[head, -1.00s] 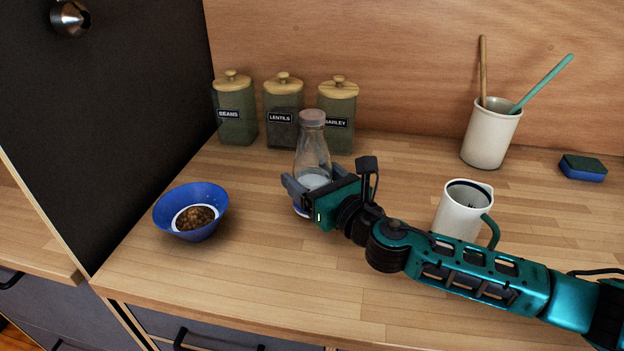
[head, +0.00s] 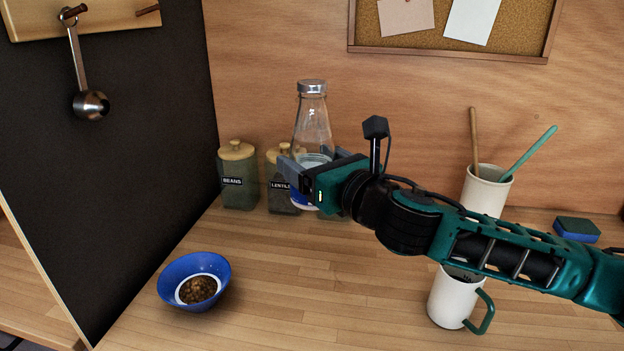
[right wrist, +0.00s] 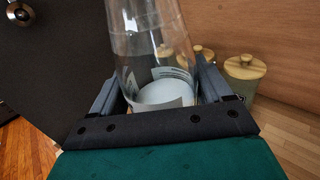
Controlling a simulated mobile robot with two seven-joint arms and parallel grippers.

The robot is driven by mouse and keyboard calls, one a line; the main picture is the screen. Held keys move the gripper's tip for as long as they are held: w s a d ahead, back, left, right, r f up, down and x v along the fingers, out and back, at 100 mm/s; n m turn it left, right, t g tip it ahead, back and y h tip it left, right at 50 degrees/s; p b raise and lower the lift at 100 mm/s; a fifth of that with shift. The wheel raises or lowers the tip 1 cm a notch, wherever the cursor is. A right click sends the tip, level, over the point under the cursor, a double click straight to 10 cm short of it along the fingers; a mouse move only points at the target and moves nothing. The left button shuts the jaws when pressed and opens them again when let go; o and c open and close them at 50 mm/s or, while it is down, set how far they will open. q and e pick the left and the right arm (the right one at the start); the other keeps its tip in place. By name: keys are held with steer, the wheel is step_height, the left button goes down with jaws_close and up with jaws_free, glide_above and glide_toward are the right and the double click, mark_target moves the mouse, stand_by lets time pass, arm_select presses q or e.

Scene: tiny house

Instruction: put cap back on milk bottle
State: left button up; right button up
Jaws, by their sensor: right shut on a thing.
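A clear glass milk bottle (head: 312,127) with some white liquid low inside stands upright in my right gripper (head: 300,172). The gripper is shut around its lower body and holds it above the counter, in front of the canisters. A silver-grey cap (head: 312,87) sits on the bottle's mouth in the head view. In the right wrist view the bottle (right wrist: 150,60) fills the space between the fingers, and its top is out of the picture. My left gripper is not in view.
Green canisters (head: 238,185) with wooden lids stand behind the bottle. A blue bowl (head: 180,268) of brown food is at the left. A white mug (head: 450,300) stands below my right arm; a utensil crock (head: 484,190) and a sponge (head: 576,229) are at the right. The front middle counter is clear.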

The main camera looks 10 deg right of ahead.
steer(key=shift+r, duration=0.45)
steer(key=shift+s+a+f, duration=0.15)
steer(key=shift+s+f, duration=0.05)
steer(key=shift+f, duration=0.2)
steer(key=s+d+f+m+h, duration=0.2)
steer(key=s+d+f+h, duration=0.1)
steer(key=s+f, duration=0.3)
steer(key=s+d+f+m+t+h, duration=0.1)
steer(key=s+d+f+m+h, duration=0.1)
steer(key=s+d+f, duration=0.3)
step_height(320, 180, down, 5)
steer(key=shift+s+d+r+h, duration=0.1)
steer(key=shift+s+d+h, duration=0.1)
steer(key=shift+s+h, duration=0.7)
steer(key=shift+w, duration=0.1)
